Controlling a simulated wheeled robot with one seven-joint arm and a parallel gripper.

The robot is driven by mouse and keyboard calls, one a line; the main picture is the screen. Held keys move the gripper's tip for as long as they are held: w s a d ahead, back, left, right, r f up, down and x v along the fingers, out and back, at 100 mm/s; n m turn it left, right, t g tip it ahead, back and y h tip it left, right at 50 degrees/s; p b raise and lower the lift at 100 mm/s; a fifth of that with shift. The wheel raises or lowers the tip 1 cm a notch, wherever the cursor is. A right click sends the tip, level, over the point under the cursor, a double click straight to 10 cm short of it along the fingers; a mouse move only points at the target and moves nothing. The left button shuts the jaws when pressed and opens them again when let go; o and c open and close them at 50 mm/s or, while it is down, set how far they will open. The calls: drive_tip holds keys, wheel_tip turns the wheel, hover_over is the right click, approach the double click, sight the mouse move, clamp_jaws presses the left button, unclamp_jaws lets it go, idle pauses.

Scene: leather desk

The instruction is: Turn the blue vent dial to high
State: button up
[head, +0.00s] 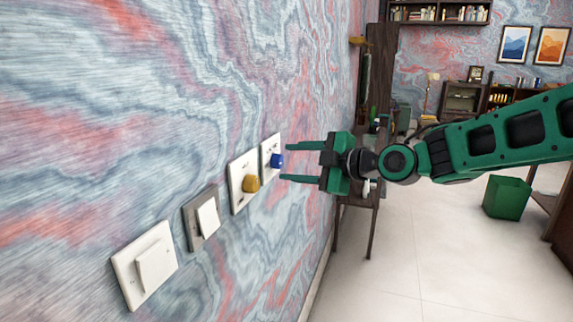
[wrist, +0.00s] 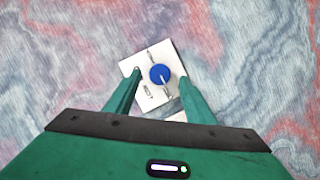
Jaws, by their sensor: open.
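The blue vent dial (head: 277,160) sits on a white wall plate (head: 266,148), the farthest of the plates in the row. In the wrist view the dial (wrist: 160,74) is round, with a pale pointer line running from its middle toward the lower right. Its plate (wrist: 140,68) looks tilted there and carries small dark marks too small to read. My gripper (head: 283,162) is open, its two green fingers pointing at the wall, one above and one below the dial. In the wrist view the gripper (wrist: 160,78) has a finger on either side of the dial. I see no clear contact.
A yellow dial (head: 251,183) on a white plate sits just nearer along the wall. A grey-framed switch (head: 207,215) and a white switch (head: 152,265) follow. A dark table (head: 371,200) stands by the wall beyond my gripper. A green bin (head: 506,197) stands right on open floor.

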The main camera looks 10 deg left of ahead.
sight(277, 162)
drive_tip(key=shift+x, duration=1.3)
drive_tip(key=shift+c, duration=0.3)
drive_tip(key=c, duration=1)
